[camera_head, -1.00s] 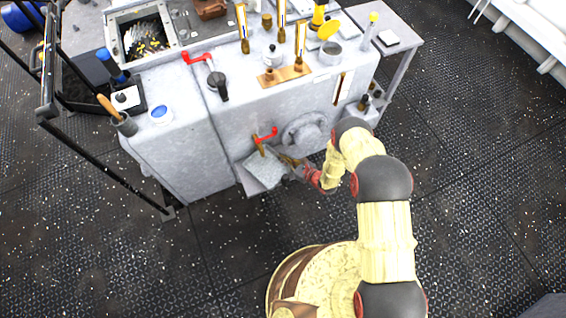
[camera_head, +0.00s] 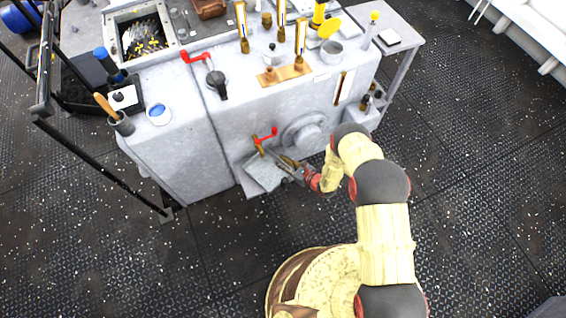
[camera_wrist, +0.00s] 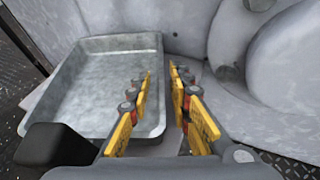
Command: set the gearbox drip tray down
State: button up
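The gearbox drip tray (camera_head: 263,172) is a shallow grey metal pan. It sits low against the front of the gearbox housing (camera_head: 230,130), below a red-handled drain valve (camera_head: 262,141). In the wrist view the tray (camera_wrist: 100,85) lies level at the left, empty, its right wall running between my fingers. My gripper (camera_wrist: 160,76) has its yellow fingers apart, the left one over the tray's inside and the right one outside it. A gap shows between the fingers and the wall. My gripper (camera_head: 288,165) is at the tray's right side in the head view.
A round flange (camera_head: 305,133) juts from the housing just right of the valve. A pale ledge (camera_wrist: 168,148) shows beside the tray. Bottles and tools stand on the housing top. The dark deck (camera_head: 235,240) in front is clear.

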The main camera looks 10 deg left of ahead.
jog(key=shift+r, duration=0.1)
jog(key=shift+s+d+r, duration=0.15)
jog(key=shift+d, duration=0.1)
jog(key=p+v, duration=0.4)
jog(key=v, duration=0.7)
jog(key=w+a+r+n+g+y, duration=0.1)
jog(key=w+a+r+n, duration=0.15)
jog(key=r, duration=0.65)
jog(key=w+a+r+n+g+y, duration=0.1)
jog(key=w+r+n+g, duration=0.15)
jog(key=r, duration=0.65)
notch_tip(320, 180, up, 21)
jog(key=s+n+g, duration=0.2)
jog(key=n+g, duration=0.2)
jog(key=n, duration=0.4)
jog(key=s+d+r+n+h, duration=0.35)
jog(key=s+r, duration=0.25)
jog(key=r, duration=0.3)
jog(key=s+d+r+n+h, duration=0.2)
jog(key=s+d+r+n, duration=0.15)
jog(key=s+r, duration=0.4)
jog(key=s+d+r+n+t+h, duration=0.5)
jog(key=s+d+r+h, duration=0.2)
jog(key=s+d+r, duration=0.5)
jog(key=s+d, duration=0.1)
jog(key=d, duration=0.1)
jog(key=shift+s+d, duration=0.35)
jog(key=shift+d, duration=0.05)
